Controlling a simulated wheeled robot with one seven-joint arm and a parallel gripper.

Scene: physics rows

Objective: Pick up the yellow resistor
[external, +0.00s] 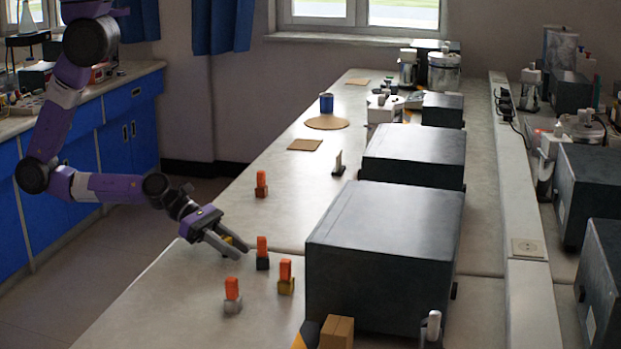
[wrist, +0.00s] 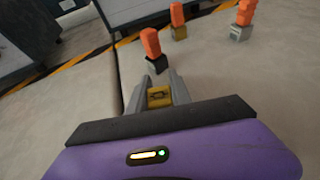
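My gripper (external: 237,249) reaches over the near left edge of the bench, its two fingers spread apart. In the wrist view a small yellow block with a dark mark on top (wrist: 159,97) lies between the fingers (wrist: 160,82) and nearly fills the gap. I take it to be the yellow resistor; only a bit of yellow (external: 228,240) shows between the fingers in the external view. I cannot tell whether both fingers press on it, nor whether it rests on the bench.
An orange-topped piece with a dark base (external: 262,253) stands just beyond the fingertips. Others have a yellowish base (external: 285,277), a grey base (external: 232,296) and a brownish base (external: 261,184). A large dark box (external: 385,255) stands to the right.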

